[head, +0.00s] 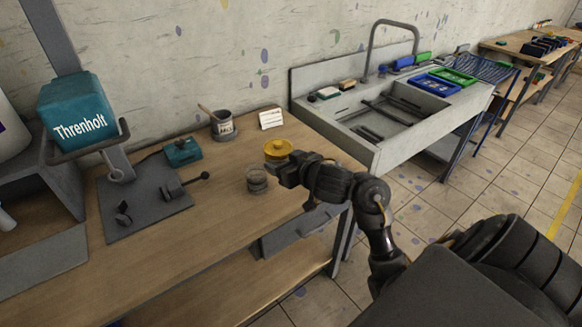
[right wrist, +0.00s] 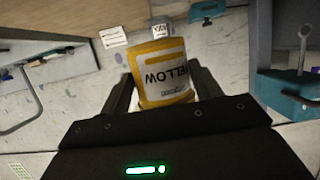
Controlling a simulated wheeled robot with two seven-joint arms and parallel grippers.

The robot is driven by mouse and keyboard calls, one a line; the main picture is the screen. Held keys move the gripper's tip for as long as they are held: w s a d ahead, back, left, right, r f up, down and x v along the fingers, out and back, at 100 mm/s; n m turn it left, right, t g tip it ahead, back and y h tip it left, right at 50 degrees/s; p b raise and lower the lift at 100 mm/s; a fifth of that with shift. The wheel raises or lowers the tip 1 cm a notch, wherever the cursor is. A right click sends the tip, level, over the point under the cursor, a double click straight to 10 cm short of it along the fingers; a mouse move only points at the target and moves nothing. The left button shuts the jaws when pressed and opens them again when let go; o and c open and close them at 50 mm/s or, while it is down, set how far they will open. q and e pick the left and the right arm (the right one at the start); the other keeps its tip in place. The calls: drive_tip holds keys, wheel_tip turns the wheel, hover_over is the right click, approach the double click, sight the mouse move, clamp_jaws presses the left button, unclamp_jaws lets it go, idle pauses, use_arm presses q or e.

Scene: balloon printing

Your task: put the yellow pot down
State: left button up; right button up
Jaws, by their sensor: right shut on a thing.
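The yellow pot (head: 278,149) is over the right part of the wooden workbench (head: 228,236), near its back edge. My right gripper (head: 285,170) is shut on it from the front right. My left gripper is not in view.
A dark pot with a brush (head: 222,126) and a white card (head: 270,118) are behind. A grey mat with tools (head: 143,217) lies left. The front middle of the bench is clear. A sink (head: 395,110) stands right.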

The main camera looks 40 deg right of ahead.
drive_tip(key=w+d+f+b, duration=0.1)
drive_tip(key=d+f, duration=0.1)
drive_tip(key=d, duration=0.1)
drive_tip(key=w+d+f+b, duration=0.1)
drive_tip(key=w+d+f, duration=0.1)
drive_tip(key=d+f, duration=0.1)
drive_tip(key=w+d+f+b, duration=0.1)
drive_tip(key=d+f, duration=0.1)
drive_tip(key=d, duration=0.1)
drive_tip(key=shift+w+d+f+b, duration=0.3)
drive_tip(key=shift+w+b, duration=0.1)
drive_tip(key=shift+w+d+f, duration=0.2)
drive_tip(key=shift+d+f, duration=0.15)
drive_tip(key=shift+d, duration=0.1)
drive_tip(key=shift+w+d+f+b, duration=0.1)
drive_tip(key=shift+d+f+b, duration=0.1)
drive_tip(key=shift+f, duration=0.8)
drive_tip(key=shift+w+d+f+b, duration=0.1)
drive_tip(key=shift+f+b, duration=0.1)
drive_tip(key=shift+f, duration=0.75)
drive_tip(key=shift+f, duration=0.15)
drive_tip(key=o, duration=1.1)
drive_tip(key=shift+c, duration=0.2)
